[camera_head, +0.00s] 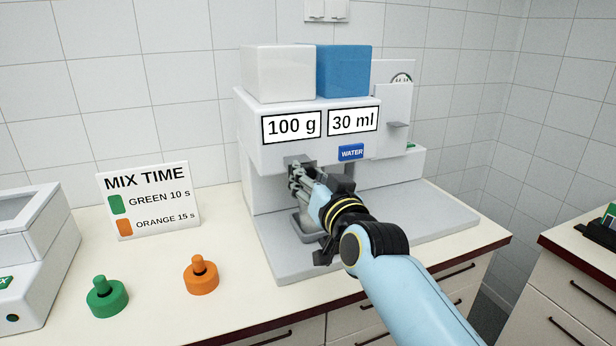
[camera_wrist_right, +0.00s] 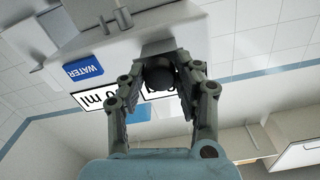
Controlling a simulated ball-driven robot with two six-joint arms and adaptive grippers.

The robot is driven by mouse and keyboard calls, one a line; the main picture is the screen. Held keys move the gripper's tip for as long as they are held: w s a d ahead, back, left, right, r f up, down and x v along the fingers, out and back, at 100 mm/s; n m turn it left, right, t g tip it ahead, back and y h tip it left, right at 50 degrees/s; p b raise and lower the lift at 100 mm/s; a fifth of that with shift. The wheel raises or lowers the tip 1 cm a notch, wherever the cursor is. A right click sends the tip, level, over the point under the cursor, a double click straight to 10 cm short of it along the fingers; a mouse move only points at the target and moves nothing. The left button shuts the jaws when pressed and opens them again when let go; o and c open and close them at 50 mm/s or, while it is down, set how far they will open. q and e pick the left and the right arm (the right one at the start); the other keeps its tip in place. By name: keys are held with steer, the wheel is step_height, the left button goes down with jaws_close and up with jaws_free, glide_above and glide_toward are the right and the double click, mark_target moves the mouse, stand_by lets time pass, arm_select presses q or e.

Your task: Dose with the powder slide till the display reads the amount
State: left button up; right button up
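The white dispenser (camera_head: 256,140) stands on the counter with a white box (camera_head: 278,75) and a blue box (camera_head: 343,70) on top. Its front shows "100 g" (camera_head: 291,127) and "30 ml" (camera_head: 352,121). My right gripper (camera_head: 303,177) is under the "100 g" panel. In the right wrist view a dark round knob (camera_wrist_right: 160,77) on a grey bracket (camera_wrist_right: 160,48) sits between the fingertips of this gripper (camera_wrist_right: 160,82). The fingers look closed on it from both sides; exact contact is hard to see. My left gripper is not in view.
A blue WATER label (camera_head: 351,152) is right of the gripper. A MIX TIME sign (camera_head: 150,199), a green knobbed piece (camera_head: 107,299) and an orange one (camera_head: 201,276) stand on the left counter. A white device (camera_head: 35,250) is at far left.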

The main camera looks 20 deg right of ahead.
steer(key=shift+o, duration=1)
steer(key=shift+f, duration=0.15)
steer(key=shift+o, duration=0.7)
steer(key=shift+s, duration=0.25)
steer(key=s, duration=1.2)
steer(key=shift+d, duration=0.2)
